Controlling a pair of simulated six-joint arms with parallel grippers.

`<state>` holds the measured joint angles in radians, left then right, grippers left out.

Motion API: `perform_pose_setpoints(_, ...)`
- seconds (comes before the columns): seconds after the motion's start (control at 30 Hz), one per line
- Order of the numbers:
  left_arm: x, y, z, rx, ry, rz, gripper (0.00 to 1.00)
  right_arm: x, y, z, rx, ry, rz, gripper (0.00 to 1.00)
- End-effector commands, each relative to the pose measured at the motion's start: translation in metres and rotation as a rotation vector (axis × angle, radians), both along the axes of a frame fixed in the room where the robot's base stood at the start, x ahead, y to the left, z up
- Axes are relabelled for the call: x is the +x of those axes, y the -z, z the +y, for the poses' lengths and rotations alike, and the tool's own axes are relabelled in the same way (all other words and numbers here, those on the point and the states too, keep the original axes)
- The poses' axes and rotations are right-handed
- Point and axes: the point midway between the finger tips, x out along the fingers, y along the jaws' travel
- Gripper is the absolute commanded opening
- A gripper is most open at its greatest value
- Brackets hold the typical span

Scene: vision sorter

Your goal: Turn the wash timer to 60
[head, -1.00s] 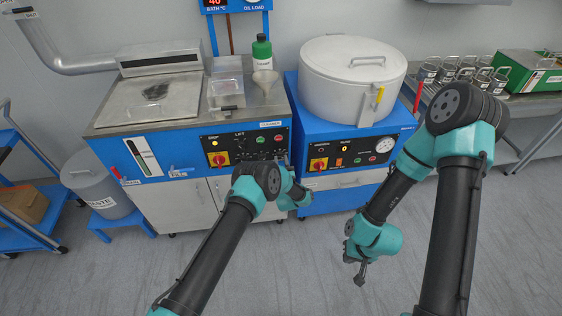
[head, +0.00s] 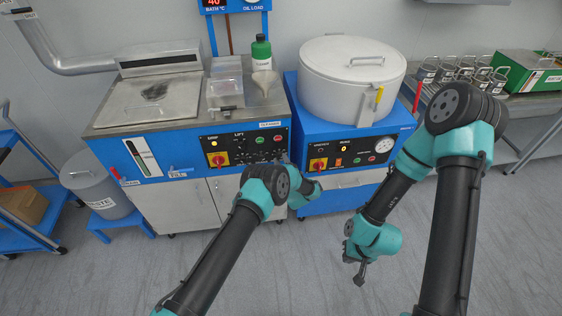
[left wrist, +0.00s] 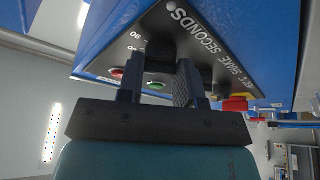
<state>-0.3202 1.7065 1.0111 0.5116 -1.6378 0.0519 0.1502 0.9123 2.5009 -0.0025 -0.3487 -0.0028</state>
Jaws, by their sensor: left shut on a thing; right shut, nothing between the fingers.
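The control panel (head: 246,145) of the left blue machine carries buttons, knobs and a red-yellow switch. In the left wrist view the panel (left wrist: 235,55) is close and upside down, with the word SECONDS and a 90 mark. My left gripper (left wrist: 160,68) is shut on a dark knob (left wrist: 160,48) there, mostly hidden by the fingers; its pointer cannot be read. In the head view the left wrist (head: 305,193) hides the fingertips. My right gripper (head: 360,276) is shut and empty, pointing down over open floor.
The right blue machine (head: 335,130) with a round lidded drum (head: 350,85) stands beside the left one. A green bottle (head: 261,52) and a funnel (head: 264,82) stand on the left machine. A waste bin (head: 97,190) is at left. The front floor is clear.

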Motion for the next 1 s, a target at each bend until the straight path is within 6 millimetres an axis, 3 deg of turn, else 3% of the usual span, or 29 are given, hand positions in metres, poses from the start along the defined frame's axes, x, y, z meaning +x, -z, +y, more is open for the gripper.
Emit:
perform_pose_setpoints(0.3, -0.0005, 0.0003, -0.001, -0.157, 0.0, -0.022, 0.09, 0.0, 0.0, 0.0, 0.0, 0.0, 0.0, 0.0)
perform_pose_setpoints(0.8, -0.0005, 0.0003, -0.0011, -0.187, 0.0, -0.026, 0.09, 0.0, 0.0, 0.0, 0.0, 0.0, 0.0, 0.0)
perform_pose_setpoints(0.83, -0.0005, 0.0003, -0.0011, -0.187, 0.0, -0.026, 0.34, 0.0, 0.0, 0.0, 0.0, 0.0, 0.0, 0.0)
perform_pose_setpoints(1.0, -0.0003, -0.0001, -0.0011, -0.187, 0.001, -0.027, 0.5, 0.0, 0.0, 0.0, 0.0, 0.0, 0.0, 0.0)
